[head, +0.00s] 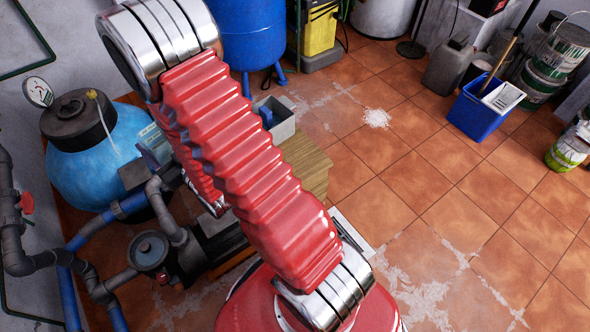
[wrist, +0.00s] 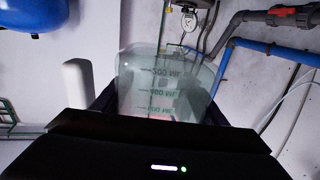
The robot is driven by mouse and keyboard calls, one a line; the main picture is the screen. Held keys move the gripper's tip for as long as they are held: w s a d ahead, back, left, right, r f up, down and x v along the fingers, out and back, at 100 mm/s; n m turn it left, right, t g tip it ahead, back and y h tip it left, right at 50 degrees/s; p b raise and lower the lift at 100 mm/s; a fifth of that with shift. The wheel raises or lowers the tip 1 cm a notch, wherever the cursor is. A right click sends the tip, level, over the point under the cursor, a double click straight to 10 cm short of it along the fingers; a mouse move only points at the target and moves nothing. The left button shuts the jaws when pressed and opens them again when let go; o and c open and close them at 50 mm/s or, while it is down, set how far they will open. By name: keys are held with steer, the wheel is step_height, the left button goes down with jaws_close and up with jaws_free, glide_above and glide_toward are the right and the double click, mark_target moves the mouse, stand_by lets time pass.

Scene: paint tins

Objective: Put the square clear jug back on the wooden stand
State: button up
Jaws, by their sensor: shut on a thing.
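In the wrist view a clear jug (wrist: 168,75) with green measuring marks is held between the dark jaws of my gripper (wrist: 160,100). The jug's upper part shows; its lower part is hidden behind the gripper body. A wall and pipes show around it. In the head view my gripper and the jug are not visible. A wooden stand (head: 309,163) is on the tiled floor, partly hidden behind my red arm. Its visible top looks bare.
A grey tray (head: 284,128) with a blue thing is behind the stand. A blue tank (head: 95,165), a pump and pipes (head: 150,250) crowd the left. A blue bucket (head: 482,105) and several paint tins (head: 560,50) are at the right. The tiled floor (head: 440,190) between is mostly clear.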

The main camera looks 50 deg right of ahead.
steer(key=w+d+f+m+h, duration=0.1)
steer(key=w+d+f, duration=0.1)
steer(key=d+f, duration=0.75)
steer(key=w+d+f+m+h, duration=0.15)
steer(key=d+f, duration=0.35)
steer(key=d, duration=0.9)
steer(key=s+d+f+h, duration=0.1)
steer(key=s+d+f, duration=0.5)
steer(key=d+f, duration=0.2)
steer(key=s+d+f+h, duration=0.1)
steer(key=s+d+f, duration=0.5)
steer(key=d, duration=0.4)
steer(key=shift+s+d+f+m+g+h, duration=0.25)
steer(key=shift+s+f+m+g+h, duration=0.15)
steer(key=shift+f, duration=0.45)
steer(key=shift+w+f, duration=0.1)
steer(key=shift+f, duration=2.8)
steer(key=shift+f, duration=1.9)
